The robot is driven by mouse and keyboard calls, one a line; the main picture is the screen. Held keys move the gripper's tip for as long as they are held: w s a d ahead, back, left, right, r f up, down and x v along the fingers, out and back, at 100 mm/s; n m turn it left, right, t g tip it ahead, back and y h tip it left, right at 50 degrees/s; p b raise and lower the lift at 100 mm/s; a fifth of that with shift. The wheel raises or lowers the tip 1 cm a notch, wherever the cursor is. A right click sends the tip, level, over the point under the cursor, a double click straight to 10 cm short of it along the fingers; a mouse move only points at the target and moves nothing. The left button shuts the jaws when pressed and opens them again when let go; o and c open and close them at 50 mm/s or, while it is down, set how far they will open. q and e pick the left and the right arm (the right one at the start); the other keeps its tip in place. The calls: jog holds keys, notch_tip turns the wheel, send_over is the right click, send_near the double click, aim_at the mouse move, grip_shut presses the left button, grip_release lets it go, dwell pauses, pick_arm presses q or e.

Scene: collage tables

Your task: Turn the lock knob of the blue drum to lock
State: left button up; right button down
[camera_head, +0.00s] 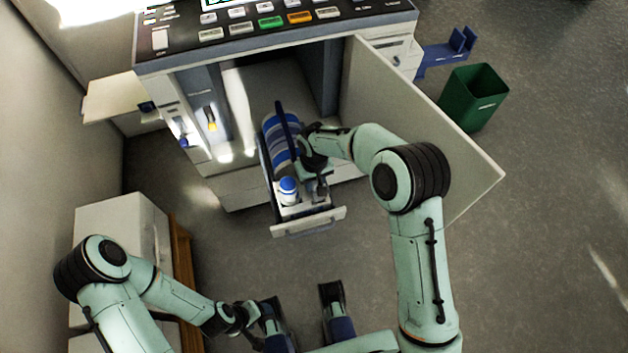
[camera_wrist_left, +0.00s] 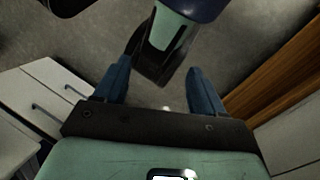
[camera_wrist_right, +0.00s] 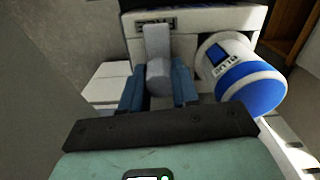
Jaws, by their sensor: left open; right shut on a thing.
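The blue drum (camera_head: 279,140), striped blue and white, lies in the pulled-out drawer of the large machine. A white-and-blue cylindrical end (camera_head: 288,190) sits at the drawer's front; in the right wrist view a labelled white-and-blue cylinder (camera_wrist_right: 240,78) shows right of my fingers. My right gripper (camera_wrist_right: 159,88) is shut on a grey upright lock knob (camera_wrist_right: 158,62), one blue finger on each side. The knob stands upright in this view. In the head view my right gripper (camera_head: 319,186) is beside the drum, partly hidden by its wrist. My left gripper (camera_wrist_left: 158,80) is open and empty, low over the floor.
The drawer's front panel (camera_head: 308,222) juts out from the machine. A wide open door (camera_head: 425,125) stands right of my right arm. A green bin (camera_head: 472,97) is beyond it. White cabinets (camera_head: 120,230) with a wooden side are at left. The centre floor is clear.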

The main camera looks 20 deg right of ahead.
pick_arm(q)
jog(key=shift+s+r, duration=0.1)
pick_arm(e)
jog(key=shift+m, duration=0.4)
jog(key=m, duration=0.2)
jog(key=shift+m+p, duration=0.4)
jog(key=m+p, duration=0.1)
jog(key=m, duration=0.3)
jog(key=shift+r+m, duration=0.1)
jog(key=shift+m, duration=0.2)
jog(key=m+p, duration=0.2)
jog(key=m, duration=0.2)
pick_arm(q)
jog(key=shift+g, duration=0.6)
jog(key=s+r, duration=0.1)
jog(key=r+p, duration=0.1)
jog(key=r, duration=0.1)
jog(key=s+r+p, duration=0.1)
jog(key=shift+s+d+r, duration=0.25)
jog(key=shift+s+r, duration=0.1)
jog(key=shift+r, duration=0.05)
pick_arm(e)
jog(key=m, duration=0.5)
jog(key=c, duration=0.8)
grip_release()
jog(key=shift+c, duration=0.2)
